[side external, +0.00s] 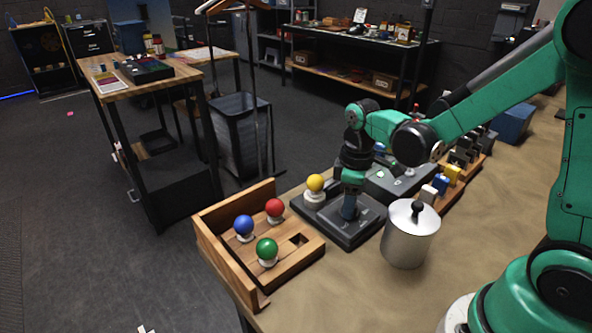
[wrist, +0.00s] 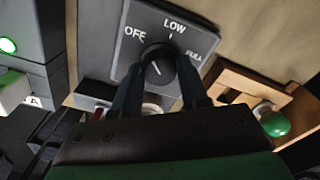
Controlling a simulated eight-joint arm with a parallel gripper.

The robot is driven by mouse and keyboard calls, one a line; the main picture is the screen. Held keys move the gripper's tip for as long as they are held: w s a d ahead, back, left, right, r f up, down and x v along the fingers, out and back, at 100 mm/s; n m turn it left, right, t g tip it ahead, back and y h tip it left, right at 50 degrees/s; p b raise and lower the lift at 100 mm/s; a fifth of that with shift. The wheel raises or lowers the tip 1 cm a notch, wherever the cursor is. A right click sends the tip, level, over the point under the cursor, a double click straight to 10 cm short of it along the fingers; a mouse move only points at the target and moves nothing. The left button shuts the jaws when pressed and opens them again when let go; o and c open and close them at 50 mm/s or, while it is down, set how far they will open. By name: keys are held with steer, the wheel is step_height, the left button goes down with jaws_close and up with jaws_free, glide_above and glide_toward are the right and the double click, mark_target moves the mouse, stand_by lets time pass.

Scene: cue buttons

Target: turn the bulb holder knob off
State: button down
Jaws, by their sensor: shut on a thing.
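The bulb holder (side external: 366,228) is a dark, flat base on the table in the side external view, with a yellow bulb (side external: 315,183) in a white socket at its left. In the wrist view its grey dial plate (wrist: 125,60) reads OFF, LOW and FULL. The round black knob (wrist: 157,58) has a short white line; which label it points to is unclear. My gripper (side external: 349,212) points down onto the base, and its fingers (wrist: 160,80) are shut on the knob from both sides. The fingers hide part of the knob.
A wooden tray (side external: 285,272) with blue, red and green bulbs stands at the left. A metal canister (side external: 409,236) with a black-knobbed lid stands close at the right. A grey device with a green light (wrist: 8,45) and wooden racks of blocks lie behind.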

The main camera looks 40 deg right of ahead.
steer(key=shift+n, duration=1.2)
steer(key=shift+c, duration=2.3)
jaws_free()
steer(key=shift+r, duration=2.8)
